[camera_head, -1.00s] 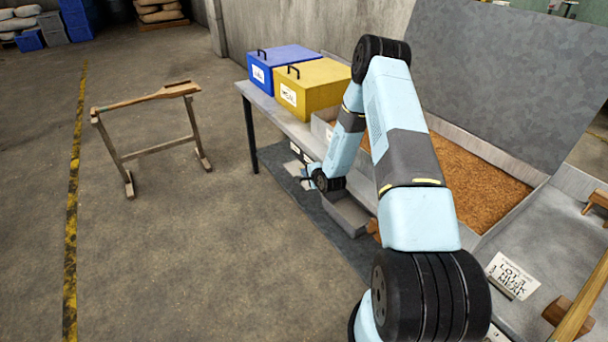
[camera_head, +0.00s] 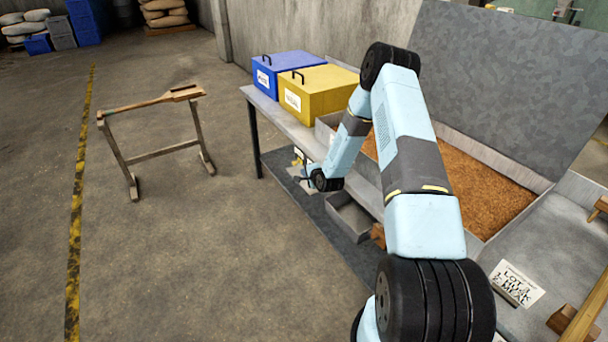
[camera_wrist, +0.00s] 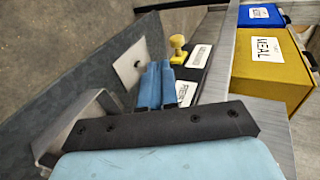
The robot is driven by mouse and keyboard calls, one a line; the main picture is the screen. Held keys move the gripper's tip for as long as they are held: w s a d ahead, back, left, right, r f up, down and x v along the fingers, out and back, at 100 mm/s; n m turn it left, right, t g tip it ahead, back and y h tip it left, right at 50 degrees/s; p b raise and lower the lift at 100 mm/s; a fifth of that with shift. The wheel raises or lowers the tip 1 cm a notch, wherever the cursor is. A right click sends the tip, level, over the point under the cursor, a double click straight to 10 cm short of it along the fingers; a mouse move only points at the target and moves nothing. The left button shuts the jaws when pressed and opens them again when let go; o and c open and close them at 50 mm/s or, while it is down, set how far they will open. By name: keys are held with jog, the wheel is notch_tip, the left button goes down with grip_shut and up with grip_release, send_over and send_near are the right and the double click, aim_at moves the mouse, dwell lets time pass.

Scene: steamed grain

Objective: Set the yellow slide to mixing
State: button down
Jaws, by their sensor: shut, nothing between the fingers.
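The yellow slide shows in the wrist view as a yellow knob (camera_wrist: 178,44) on a stem with a block below. It is just beyond and slightly right of my fingertips. My gripper (camera_wrist: 161,68) is shut and empty, its two blue fingers side by side. The fingertips look apart from the knob, though the depth is hard to judge. Two dark plates with white labels lie to the right: the upper label (camera_wrist: 201,57) is too small to read, and the lower label (camera_wrist: 184,91) is partly covered by my fingers.
A yellow box (camera_head: 318,92) and a blue box (camera_head: 289,68) stand on the bench above the labels. A grey open tray (camera_head: 350,216) lies below the bench edge beside my wrist. A wooden stand (camera_head: 155,150) is on the open floor at left.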

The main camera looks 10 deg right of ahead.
jog(key=v, duration=1.2)
jog(key=shift+s+d, duration=0.2)
